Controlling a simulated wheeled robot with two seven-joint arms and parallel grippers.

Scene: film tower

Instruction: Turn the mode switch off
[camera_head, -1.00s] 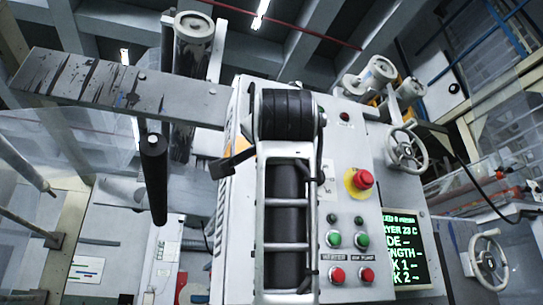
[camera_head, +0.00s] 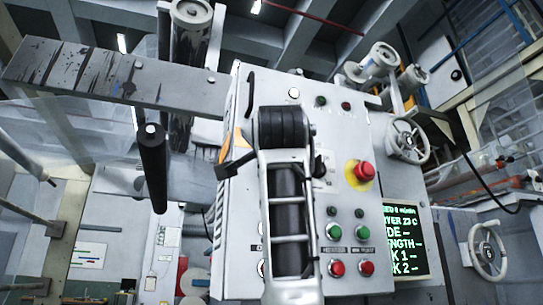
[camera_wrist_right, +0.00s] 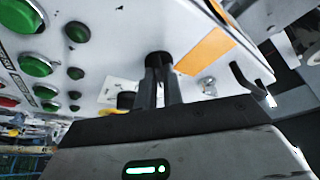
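The control panel (camera_head: 345,130) fills the middle of the head view, partly behind my right arm. In the right wrist view a dark round knob (camera_wrist_right: 158,58), perhaps the mode switch, stands out from the white panel. My right gripper (camera_wrist_right: 158,73) has its two fingertips right at this knob, with a narrow gap between the fingers. Whether they press on it cannot be told. In the head view my arm hides this knob and the fingertips, so its setting is not readable. My left gripper is not in view.
A red emergency stop (camera_head: 364,171) on yellow and green and red buttons (camera_head: 335,231) sit right of my arm. A green-text screen (camera_head: 403,240) and handwheels (camera_head: 408,141) are further right. A grey beam (camera_head: 115,78) and dark roller (camera_head: 152,165) are left.

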